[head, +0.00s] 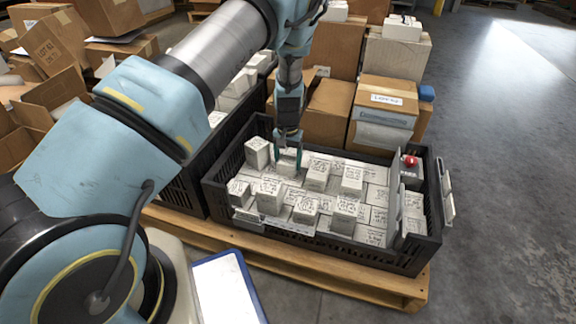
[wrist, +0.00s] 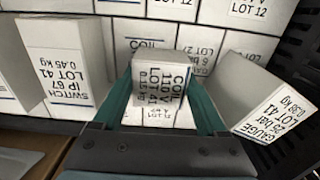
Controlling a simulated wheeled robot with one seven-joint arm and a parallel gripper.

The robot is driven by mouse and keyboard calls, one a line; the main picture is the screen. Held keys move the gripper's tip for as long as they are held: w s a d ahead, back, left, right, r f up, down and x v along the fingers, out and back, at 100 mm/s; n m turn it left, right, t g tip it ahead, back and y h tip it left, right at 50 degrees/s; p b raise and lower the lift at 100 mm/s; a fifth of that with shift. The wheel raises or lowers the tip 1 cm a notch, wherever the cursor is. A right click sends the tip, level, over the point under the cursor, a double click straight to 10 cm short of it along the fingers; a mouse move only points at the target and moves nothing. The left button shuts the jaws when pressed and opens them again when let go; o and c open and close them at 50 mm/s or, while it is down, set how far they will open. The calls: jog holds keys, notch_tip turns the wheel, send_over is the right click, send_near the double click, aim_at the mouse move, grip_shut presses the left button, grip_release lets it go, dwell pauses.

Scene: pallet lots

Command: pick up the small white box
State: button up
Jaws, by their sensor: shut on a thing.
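My gripper (head: 288,152) points down into the black crate (head: 225,196), with its teal fingers on either side of a small white box (head: 287,165). In the wrist view the fingers are shut on this box (wrist: 160,78), which is printed "COIL 110 V LOT 41". I cannot tell whether its underside touches the layer of boxes below. A white box marked "SWITCH IP 67 LOT 41" (wrist: 66,62) stands to its left in the wrist view. A tilted-looking box marked "GAUGE" (wrist: 262,98) is close on its right.
Several more white boxes stand in the crate, including one (head: 257,152) left of my gripper. A red-topped device (head: 409,161) sits at the crate's right end. Cardboard cartons (head: 383,112) stand behind. Open floor (head: 500,120) lies to the right.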

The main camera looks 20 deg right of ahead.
aim_at(288, 159)
jog(key=c, duration=0.8)
notch_tip(288, 159, up, 9)
jog(key=p, duration=0.3)
jog(key=shift+p, duration=0.35)
jog(key=shift+r, duration=0.35)
jog(key=shift+r+m, duration=0.1)
jog(key=shift+m, duration=0.4)
jog(key=m, duration=0.4)
jog(key=shift+s+a+m+b, duration=0.1)
jog(key=shift+a+m+b, duration=0.05)
jog(key=shift+m+b, duration=0.25)
jog(key=m, duration=0.7)
jog(key=shift+m+b, duration=0.4)
jog(key=m, duration=0.4)
jog(key=shift+r, duration=0.1)
notch_tip(288, 159, down, 10)
jog(key=b, duration=0.4)
